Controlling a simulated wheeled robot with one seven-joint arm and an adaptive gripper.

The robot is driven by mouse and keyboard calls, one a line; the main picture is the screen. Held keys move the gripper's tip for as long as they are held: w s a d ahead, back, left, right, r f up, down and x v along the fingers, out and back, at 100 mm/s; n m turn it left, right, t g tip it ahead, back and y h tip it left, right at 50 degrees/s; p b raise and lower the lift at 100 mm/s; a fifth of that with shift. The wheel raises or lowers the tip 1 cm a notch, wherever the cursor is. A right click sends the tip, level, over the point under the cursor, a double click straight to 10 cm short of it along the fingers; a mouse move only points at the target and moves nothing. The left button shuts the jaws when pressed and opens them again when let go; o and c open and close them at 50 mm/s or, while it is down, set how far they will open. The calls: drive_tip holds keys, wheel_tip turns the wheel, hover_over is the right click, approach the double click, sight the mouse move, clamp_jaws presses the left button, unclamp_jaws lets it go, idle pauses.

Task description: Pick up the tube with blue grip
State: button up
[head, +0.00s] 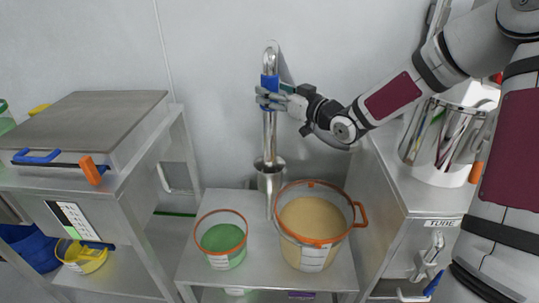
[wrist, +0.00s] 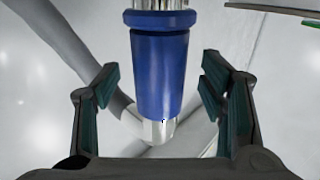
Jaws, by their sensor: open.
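The metal tube (head: 270,130) stands upright against the back wall, with a curved top and a blue grip (head: 270,84) near its upper end. Its lower part passes through or in front of a metal cup-like holder (head: 270,170). My gripper (head: 266,98) is at the height of the blue grip, coming from the right. In the wrist view the blue grip (wrist: 158,65) lies between the two open fingers of my gripper (wrist: 160,98), with a visible gap on each side. The fingers do not appear to touch it.
A green-filled tub (head: 221,240) and a larger tan-filled tub (head: 312,225) with orange rims stand on the low metal table. A steel cabinet (head: 405,215) stands at right with a shiny container (head: 445,140). A metal bench (head: 90,125) stands at left.

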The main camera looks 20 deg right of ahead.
drive_tip(key=shift+x, duration=1.25)
clamp_jaws()
drive_tip(key=shift+r, duration=0.1)
